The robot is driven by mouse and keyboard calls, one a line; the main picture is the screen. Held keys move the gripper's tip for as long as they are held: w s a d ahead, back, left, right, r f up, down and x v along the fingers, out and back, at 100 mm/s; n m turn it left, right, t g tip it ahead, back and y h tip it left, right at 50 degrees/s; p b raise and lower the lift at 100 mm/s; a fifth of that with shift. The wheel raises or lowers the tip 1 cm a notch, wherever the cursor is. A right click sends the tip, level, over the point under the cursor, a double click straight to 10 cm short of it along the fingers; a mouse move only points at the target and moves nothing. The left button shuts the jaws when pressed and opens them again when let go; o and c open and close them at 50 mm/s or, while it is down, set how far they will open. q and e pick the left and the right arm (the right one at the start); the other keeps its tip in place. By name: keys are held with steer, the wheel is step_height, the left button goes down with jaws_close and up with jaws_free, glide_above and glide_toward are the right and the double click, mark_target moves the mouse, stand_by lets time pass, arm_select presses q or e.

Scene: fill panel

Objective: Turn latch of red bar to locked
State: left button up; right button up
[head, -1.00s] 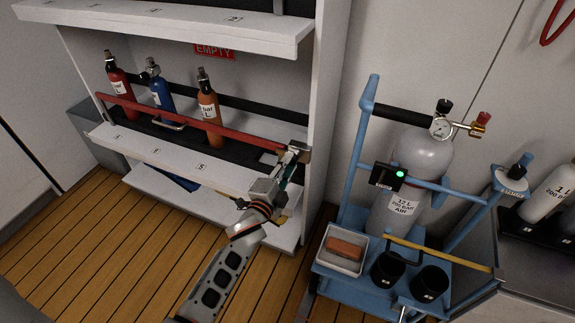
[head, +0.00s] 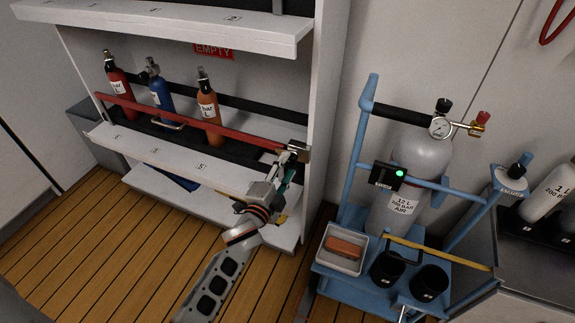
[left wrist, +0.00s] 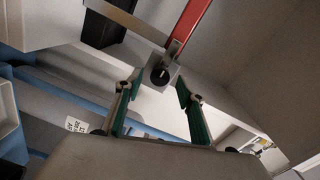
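The red bar (head: 195,121) runs across the front of the middle shelf. Its right end meets a metal bracket at the shelf's right post. The latch (left wrist: 160,75) shows in the left wrist view as a dark round knob on a metal plate at the end of the red bar (left wrist: 188,22). My left gripper (head: 288,163) is just below the bar's right end. In the left wrist view its green-padded fingers (left wrist: 159,88) are apart, one on each side of the knob in the picture. I cannot tell whether they touch it. My right gripper is not in view.
Red, blue and orange bottles (head: 208,107) stand behind the bar. A blue cart (head: 362,150) with a grey cylinder (head: 420,160), a tray (head: 341,262) and black cups stands close on the right. The wooden floor (head: 110,255) at lower left is clear.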

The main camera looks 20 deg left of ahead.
arm_select(q)
steer(key=s, duration=1)
steer(key=shift+s+a+r, duration=0.2)
steer(key=shift+s, duration=0.05)
